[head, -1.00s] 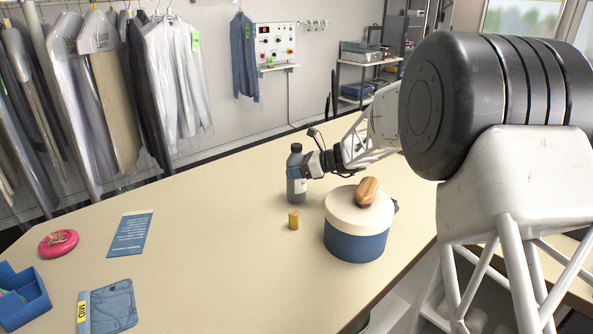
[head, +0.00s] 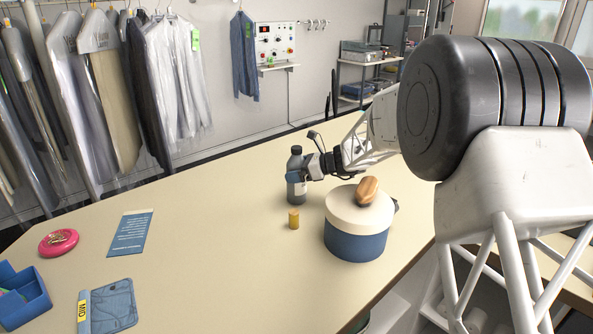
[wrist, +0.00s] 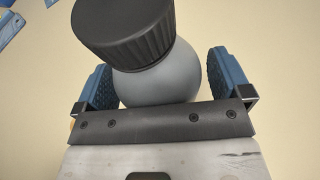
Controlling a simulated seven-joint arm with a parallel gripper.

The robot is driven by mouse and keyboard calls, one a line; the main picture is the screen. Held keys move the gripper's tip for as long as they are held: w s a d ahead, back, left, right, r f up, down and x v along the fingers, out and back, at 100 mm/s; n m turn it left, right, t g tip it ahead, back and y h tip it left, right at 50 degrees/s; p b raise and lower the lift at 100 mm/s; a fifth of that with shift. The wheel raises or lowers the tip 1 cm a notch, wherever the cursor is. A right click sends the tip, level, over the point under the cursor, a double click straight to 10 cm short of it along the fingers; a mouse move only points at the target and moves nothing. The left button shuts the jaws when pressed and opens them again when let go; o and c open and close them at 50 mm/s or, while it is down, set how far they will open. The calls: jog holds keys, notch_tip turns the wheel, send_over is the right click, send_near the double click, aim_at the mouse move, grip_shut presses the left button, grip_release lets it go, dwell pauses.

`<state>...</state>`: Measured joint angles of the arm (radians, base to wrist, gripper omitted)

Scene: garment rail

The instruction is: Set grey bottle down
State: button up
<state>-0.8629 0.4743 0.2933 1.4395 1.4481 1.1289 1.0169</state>
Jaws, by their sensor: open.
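The grey bottle (head: 297,188) with a dark cap stands upright on the table (head: 200,235), left of the round box, in the head view. My gripper (head: 299,172) is at its upper part. In the wrist view my gripper (wrist: 158,85) is open, with one blue finger pad on each side of the bottle (wrist: 158,80). The bottle's lower part is hidden in the wrist view.
A round blue box with a cream lid (head: 357,238) stands close right of the bottle, a wooden-handled brush (head: 367,190) on its lid. A small yellow cylinder (head: 294,219) stands in front of the bottle.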

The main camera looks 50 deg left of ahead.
jog(key=shift+r, duration=0.15)
jog(key=v, duration=1.2)
dwell(0.8)
